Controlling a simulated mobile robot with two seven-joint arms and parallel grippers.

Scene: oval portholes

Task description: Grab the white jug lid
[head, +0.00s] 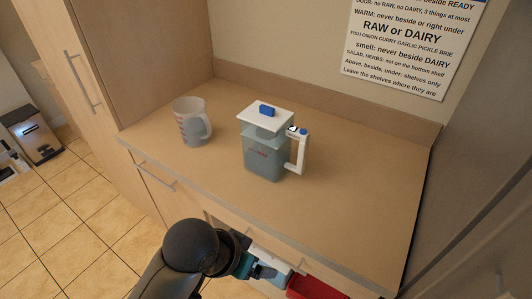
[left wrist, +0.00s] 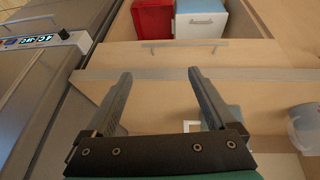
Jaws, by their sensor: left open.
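The white jug lid (head: 266,119), a flat slab with a blue knob (head: 267,110), sits on a squarish grey see-through jug (head: 264,158) in the head view. The jug stands upright on the counter, its white handle (head: 299,152) to the right. My left gripper (head: 272,272) is low in front of the counter's front edge, apart from the jug and lid. In the left wrist view its two fingers (left wrist: 160,73) are spread and empty. The gripper's body hides most of the jug there. My right gripper is not in view.
A see-through measuring cup (head: 192,122) stands left of the jug on the wooden counter (head: 350,190). Below the front edge, an open drawer holds a red box (left wrist: 152,18) and a white-and-blue box (left wrist: 201,20). The counter right of the jug is clear.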

